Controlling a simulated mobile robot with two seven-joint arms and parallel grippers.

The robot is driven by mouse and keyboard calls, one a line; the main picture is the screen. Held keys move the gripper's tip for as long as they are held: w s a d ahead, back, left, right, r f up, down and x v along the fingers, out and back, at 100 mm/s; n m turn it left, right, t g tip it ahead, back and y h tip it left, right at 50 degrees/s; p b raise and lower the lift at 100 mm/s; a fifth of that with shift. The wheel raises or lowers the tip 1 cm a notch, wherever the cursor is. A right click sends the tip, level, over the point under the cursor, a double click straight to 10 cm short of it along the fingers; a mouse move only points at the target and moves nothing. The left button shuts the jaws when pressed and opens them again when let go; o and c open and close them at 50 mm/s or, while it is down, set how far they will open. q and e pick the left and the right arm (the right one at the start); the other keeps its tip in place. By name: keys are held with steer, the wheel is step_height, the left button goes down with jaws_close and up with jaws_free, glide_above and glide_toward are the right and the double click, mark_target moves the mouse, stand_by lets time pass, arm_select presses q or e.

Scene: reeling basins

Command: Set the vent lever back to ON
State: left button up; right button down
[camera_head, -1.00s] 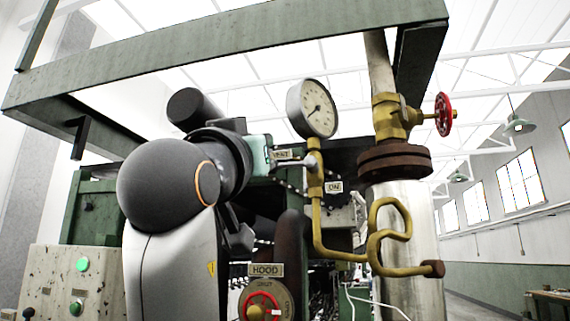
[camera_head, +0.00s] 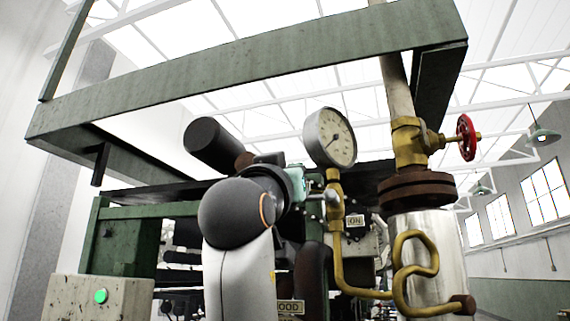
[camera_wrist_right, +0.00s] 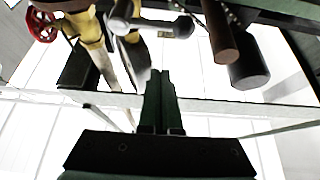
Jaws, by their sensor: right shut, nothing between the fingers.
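The vent lever (camera_head: 328,197) is a small grey bar with a rounded end, on the brass pipe below the gauge. It stands up and to the left of the ON plate (camera_head: 355,220); its exact angle is hard to tell. In the right wrist view the grey lever (camera_wrist_right: 160,27) crosses near the top. My right gripper (camera_wrist_right: 160,75) is shut and empty, its fingertips just below the lever in that picture; I cannot tell whether they touch. In the head view my own arm hides the right gripper. My left gripper is not in view.
A pressure gauge (camera_head: 331,137) stands above the lever. A curled brass pipe (camera_head: 415,252), a steel cylinder (camera_head: 453,240) and a red handwheel (camera_head: 466,137) are to the right. A green beam (camera_head: 250,62) passes overhead. A control box with a green button (camera_head: 101,296) is at lower left.

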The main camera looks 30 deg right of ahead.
mark_target(311, 199)
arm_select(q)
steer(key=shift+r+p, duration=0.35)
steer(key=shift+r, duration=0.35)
arm_select(e)
steer(key=w+d+f, duration=0.2)
steer(key=shift+d+f, duration=0.2)
steer(key=shift+f, duration=0.1)
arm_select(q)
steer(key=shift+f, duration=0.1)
arm_select(e)
steer(key=shift+s, duration=0.1)
